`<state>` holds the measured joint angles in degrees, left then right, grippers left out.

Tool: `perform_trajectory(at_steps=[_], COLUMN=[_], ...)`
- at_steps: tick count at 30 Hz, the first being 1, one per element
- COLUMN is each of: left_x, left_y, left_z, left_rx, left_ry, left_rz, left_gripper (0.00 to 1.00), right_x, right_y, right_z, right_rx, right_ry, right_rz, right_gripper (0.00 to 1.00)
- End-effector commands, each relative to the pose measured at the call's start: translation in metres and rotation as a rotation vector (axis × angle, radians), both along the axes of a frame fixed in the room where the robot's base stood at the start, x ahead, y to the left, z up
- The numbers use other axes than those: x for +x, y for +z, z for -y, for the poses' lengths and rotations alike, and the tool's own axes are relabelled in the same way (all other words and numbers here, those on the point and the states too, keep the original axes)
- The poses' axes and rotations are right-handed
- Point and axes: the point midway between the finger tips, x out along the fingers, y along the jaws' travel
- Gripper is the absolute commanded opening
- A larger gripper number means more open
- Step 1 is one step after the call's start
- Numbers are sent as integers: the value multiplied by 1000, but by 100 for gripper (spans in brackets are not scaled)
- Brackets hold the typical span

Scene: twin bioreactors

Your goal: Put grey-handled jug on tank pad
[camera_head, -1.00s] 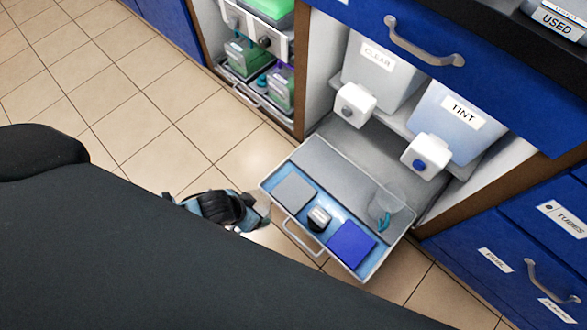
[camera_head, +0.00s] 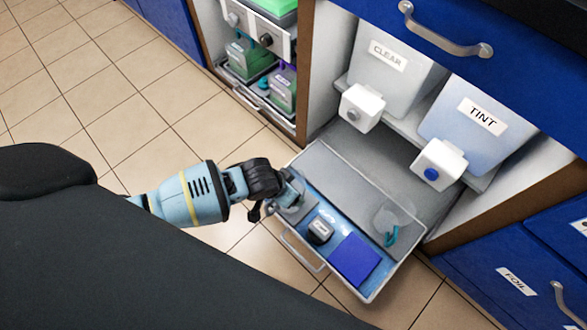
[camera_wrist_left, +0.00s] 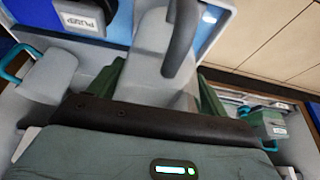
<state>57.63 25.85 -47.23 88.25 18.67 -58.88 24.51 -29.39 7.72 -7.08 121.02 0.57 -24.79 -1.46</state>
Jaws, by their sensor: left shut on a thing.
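My left gripper (camera_head: 290,190) reaches in from the left, over the left end of the pulled-out tray. It is shut on the grey-handled jug, whose grey handle (camera_wrist_left: 183,40) rises between the fingers in the left wrist view. In the head view the jug is mostly hidden by the gripper. I cannot tell whether its base touches the tray. The tray (camera_head: 370,292) has a grey pad area at its left, mostly covered by the gripper, and a blue pad (camera_head: 354,259) at its front right. My right gripper is not in view.
A small labelled block (camera_head: 320,229) stands between the gripper and the blue pad. A clear jug with a teal handle (camera_head: 391,236) stands at the tray's right end. The CLEAR tap (camera_head: 361,107) and TINT tap (camera_head: 438,163) overhang the bay behind.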

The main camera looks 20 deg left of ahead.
Motion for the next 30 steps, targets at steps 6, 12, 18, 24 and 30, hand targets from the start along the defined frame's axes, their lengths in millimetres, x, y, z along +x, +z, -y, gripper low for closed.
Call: perform_trajectory(at_steps=[6,12,18,24,30], left_x=[12,18,19,20,20], left_y=[-1,-2,-29,-37,-37], left_z=[4,7,7,7,7], left_rx=[0,0,2,0,0], left_ry=[0,0,-1,0,0], left_rz=[-1,0,-4,0,0], left_gripper=[54,54,54,54,54], right_x=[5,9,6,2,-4], right_y=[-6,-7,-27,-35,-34], right_z=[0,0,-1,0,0], right_rx=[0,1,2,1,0], right_ry=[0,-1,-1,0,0], right_rz=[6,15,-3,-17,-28], right_gripper=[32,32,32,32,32])
